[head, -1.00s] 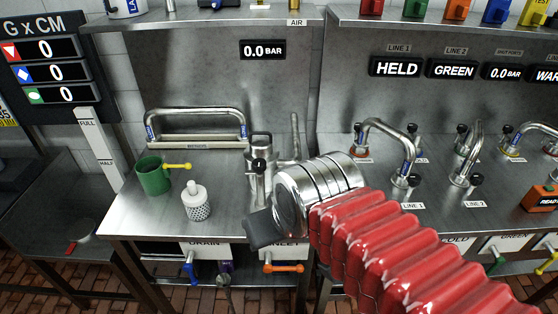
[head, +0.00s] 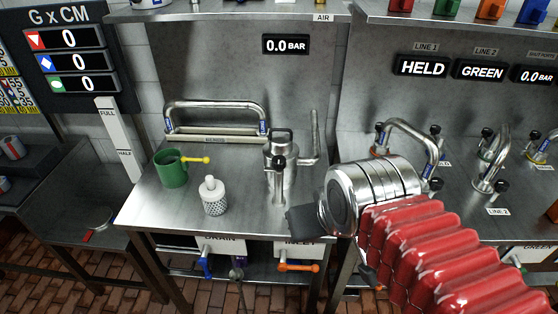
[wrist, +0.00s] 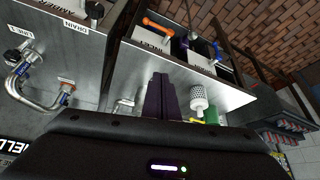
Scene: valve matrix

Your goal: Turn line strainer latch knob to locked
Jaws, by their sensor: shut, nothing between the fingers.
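The line strainer appears to be the steel housing (head: 281,157) standing upright on the steel bench, with a black knob (head: 279,162) on its front and a black loop on top. I cannot read the knob's locked or unlocked position. My gripper (head: 302,220) is in front of the bench's right edge, to the right of and nearer than the housing, apart from the knob. In the wrist view my dark fingers (wrist: 160,97) are together and empty. A white perforated strainer basket (head: 214,196) stands on the bench left of the housing; it also shows in the wrist view (wrist: 198,94).
A curved steel pipe (head: 215,105) runs behind. Blue (head: 206,267) and orange (head: 298,267) valve handles hang below the front edge. Another bench with steel pipes (head: 410,140) stands at right.

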